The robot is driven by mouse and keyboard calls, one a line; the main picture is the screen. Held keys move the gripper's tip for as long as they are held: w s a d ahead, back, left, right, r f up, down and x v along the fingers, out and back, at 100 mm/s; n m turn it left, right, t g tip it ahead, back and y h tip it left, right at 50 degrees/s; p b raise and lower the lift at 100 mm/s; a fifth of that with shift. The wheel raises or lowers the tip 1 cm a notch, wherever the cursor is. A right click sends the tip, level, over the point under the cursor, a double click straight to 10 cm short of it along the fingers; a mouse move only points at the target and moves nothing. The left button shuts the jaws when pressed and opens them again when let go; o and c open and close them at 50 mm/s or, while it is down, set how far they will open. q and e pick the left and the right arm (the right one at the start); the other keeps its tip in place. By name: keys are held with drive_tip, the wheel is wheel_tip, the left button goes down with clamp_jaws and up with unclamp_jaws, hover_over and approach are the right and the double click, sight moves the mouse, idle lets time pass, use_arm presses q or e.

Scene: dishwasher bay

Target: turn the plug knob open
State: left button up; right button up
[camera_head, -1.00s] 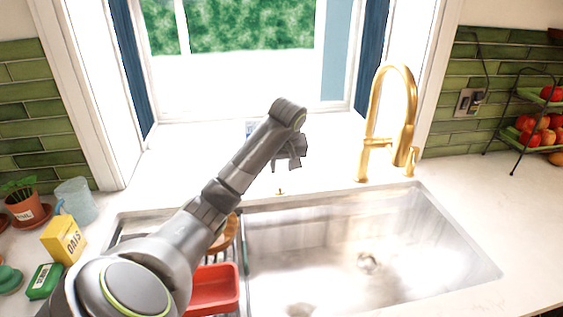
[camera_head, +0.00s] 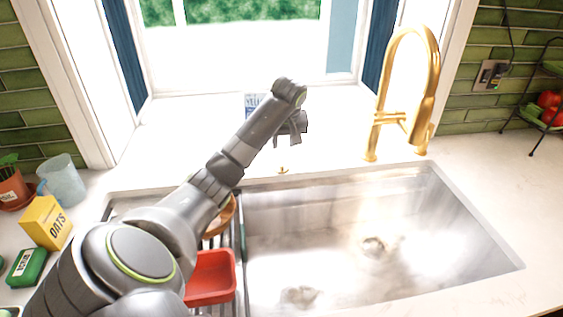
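The plug knob (camera_head: 283,170) is a small gold knob on the counter just behind the sink's back rim. The steel sink (camera_head: 340,215) is empty, with drains in its floor. My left gripper (camera_head: 297,134) is in the picture just above and slightly right of the knob, seemingly apart from it. My wrist partly hides the gripper, and the fingers are too small and dark to tell whether they are open. My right gripper is out of view.
A tall gold faucet (camera_head: 410,85) stands right of the knob. A red tub (camera_head: 211,277) sits on the rack at the sink's left. A yellow oats box (camera_head: 46,222), green box (camera_head: 27,267) and cup (camera_head: 63,180) stand at far left. The counter around the knob is clear.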

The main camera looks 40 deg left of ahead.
sight(281, 161)
use_arm(q)
drive_tip(key=x, duration=1)
drive_tip(key=shift+a+f+p, duration=0.15)
drive_tip(key=shift+f+p, duration=0.1)
drive_tip(key=shift+p, duration=0.15)
drive_tip(key=shift+c, duration=0.2)
clamp_jaws()
